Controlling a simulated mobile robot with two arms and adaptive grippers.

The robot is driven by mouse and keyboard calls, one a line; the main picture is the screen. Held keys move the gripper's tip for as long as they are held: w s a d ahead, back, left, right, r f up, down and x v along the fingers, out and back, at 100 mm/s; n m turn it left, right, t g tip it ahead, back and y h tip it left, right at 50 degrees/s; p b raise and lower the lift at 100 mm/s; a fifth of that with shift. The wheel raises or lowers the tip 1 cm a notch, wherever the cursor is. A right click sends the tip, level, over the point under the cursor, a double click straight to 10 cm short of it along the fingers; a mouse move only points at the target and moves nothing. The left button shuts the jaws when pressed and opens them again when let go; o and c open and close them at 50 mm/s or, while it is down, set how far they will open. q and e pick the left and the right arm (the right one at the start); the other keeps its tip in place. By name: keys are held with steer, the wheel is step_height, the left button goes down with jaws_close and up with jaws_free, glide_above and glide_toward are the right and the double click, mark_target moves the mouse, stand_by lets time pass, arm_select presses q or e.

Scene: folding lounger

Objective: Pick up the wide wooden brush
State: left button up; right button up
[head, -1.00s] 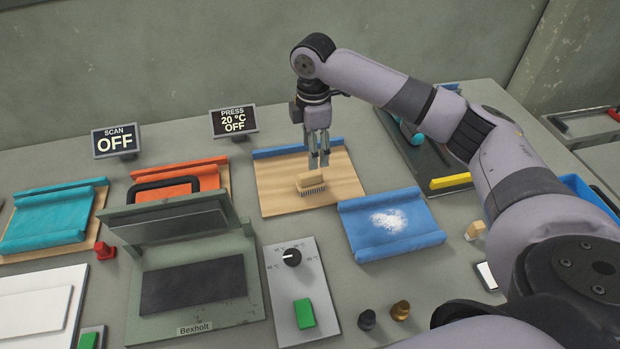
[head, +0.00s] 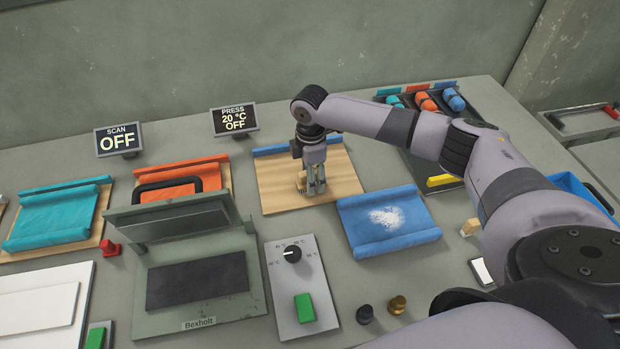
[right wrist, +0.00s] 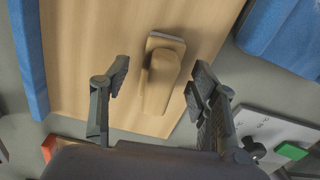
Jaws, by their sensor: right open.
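The wide wooden brush (right wrist: 161,76) lies on a light wooden board (head: 280,199). In the right wrist view its pale wooden handle points toward my gripper and sits between the two open fingers, with a gap on each side. My right gripper (head: 316,190) is down over the brush and hides most of it in the head view; only a bit of the brush (head: 301,181) shows at the left. In the right wrist view my right gripper (right wrist: 158,84) is open and empty. My left gripper is not in view.
A blue cloth piece with white powder (head: 388,216) lies right of the board. A green press (head: 190,285) stands to the left, and a control panel with a dial and green button (head: 305,308) is in front. A dark tray with colored rolls (head: 446,124) stands behind my right arm.

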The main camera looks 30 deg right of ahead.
steer(key=shift+c, duration=0.4)
steer(key=c, duration=1.2)
steer(key=shift+r, duration=0.1)
step_height(320, 180, up, 20)
steer(key=b, duration=0.2)
steer(key=shift+b, duration=0.4)
steer(key=o, duration=0.7)
steer(key=c, duration=0.5)
